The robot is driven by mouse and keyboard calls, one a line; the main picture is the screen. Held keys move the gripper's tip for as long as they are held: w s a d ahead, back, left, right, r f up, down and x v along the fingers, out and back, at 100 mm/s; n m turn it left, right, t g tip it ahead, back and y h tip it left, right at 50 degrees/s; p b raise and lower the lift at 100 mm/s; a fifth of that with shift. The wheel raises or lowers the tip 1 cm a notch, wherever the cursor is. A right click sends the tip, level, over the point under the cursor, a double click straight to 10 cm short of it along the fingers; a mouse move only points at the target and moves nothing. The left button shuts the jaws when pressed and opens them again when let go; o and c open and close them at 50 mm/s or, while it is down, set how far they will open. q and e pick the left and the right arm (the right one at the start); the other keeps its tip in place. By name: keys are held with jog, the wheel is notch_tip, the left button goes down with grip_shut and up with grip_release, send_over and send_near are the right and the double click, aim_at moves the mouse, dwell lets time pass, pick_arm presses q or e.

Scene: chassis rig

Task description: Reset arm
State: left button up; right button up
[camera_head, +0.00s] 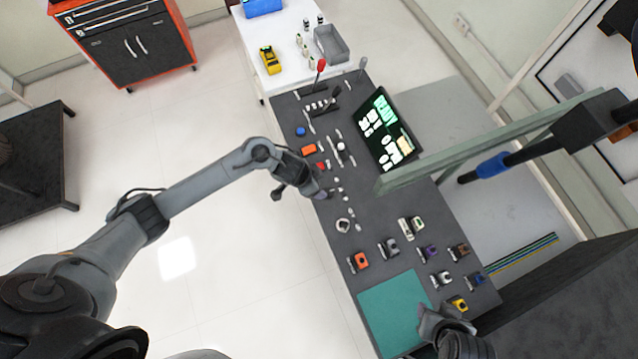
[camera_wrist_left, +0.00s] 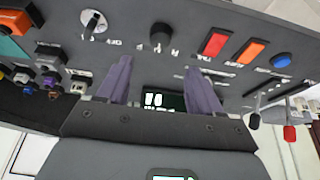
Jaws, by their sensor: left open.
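My left arm reaches in from the left in the head view. Its gripper (camera_head: 318,193) is over the left edge of the dark console panel (camera_head: 318,225), near a row of small controls. In the left wrist view the two purple-grey fingers of this gripper (camera_wrist_left: 160,78) stand apart with nothing between them. A black knob (camera_wrist_left: 160,36) shows beyond the fingers, apart from them. My right gripper (camera_head: 432,322) is at the bottom, over the right part of the green mat (camera_head: 388,312); its jaws cannot be made out.
The panel carries a lit screen (camera_head: 384,132), an orange button (camera_head: 308,149), a blue button (camera_head: 300,131) and several coloured connectors along its near end. A red-tipped lever (camera_head: 321,65) stands at the far end. A white table (camera_head: 285,75) adjoins it.

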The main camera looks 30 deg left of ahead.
dwell(0.4)
pick_arm(q)
jog(key=s+d+n+g+h+p, duration=0.15)
jog(key=s+d+p, duration=0.55)
jog(key=s, duration=0.8)
jog(key=s+d+r+n+t+p, duration=0.1)
jog(key=s+d+r+n+p, duration=0.2)
jog(key=r, duration=0.4)
jog(key=s+a+r+n+y+p, duration=0.1)
jog(key=a+r+y, duration=0.3)
jog(key=a+r, duration=1)
jog(key=v, duration=0.3)
jog(key=shift+n+t, duration=0.25)
